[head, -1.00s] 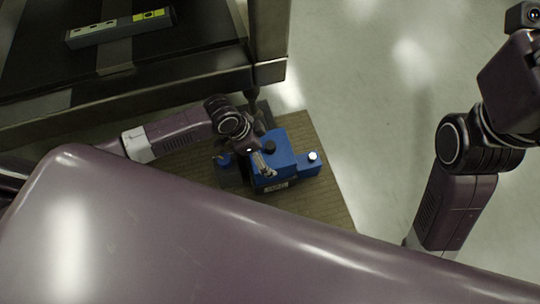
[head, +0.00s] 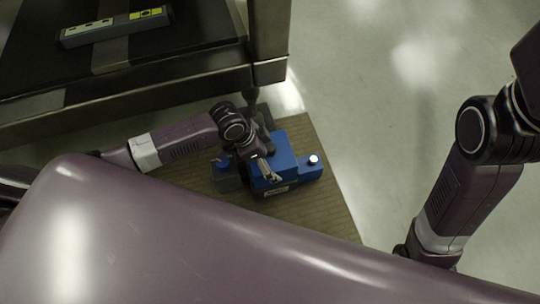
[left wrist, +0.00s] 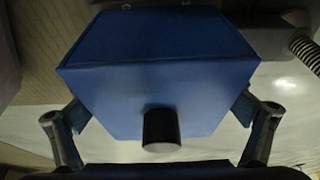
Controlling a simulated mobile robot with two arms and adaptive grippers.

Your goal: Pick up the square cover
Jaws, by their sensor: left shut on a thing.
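The square cover (left wrist: 158,75) is a blue box shape with a black knob (left wrist: 161,128), large in the left wrist view. In the head view the blue cover (head: 285,155) is on the small machine over the brown mat, partly hidden by my left gripper (head: 268,170). The left wrist view shows my left gripper's fingers (left wrist: 160,110) on opposite sides of the cover, shut on it. I cannot tell whether the cover is clear of the machine. My right arm shows at the right of the head view, but its gripper is out of sight.
A blue block with a bright white light (head: 312,168) sits right beside the cover. A dark table or cart (head: 190,72) stands behind, with a grey bar (head: 115,28) on top. The brown mat (head: 320,205) lies underneath; pale floor (head: 370,130) to the right is clear.

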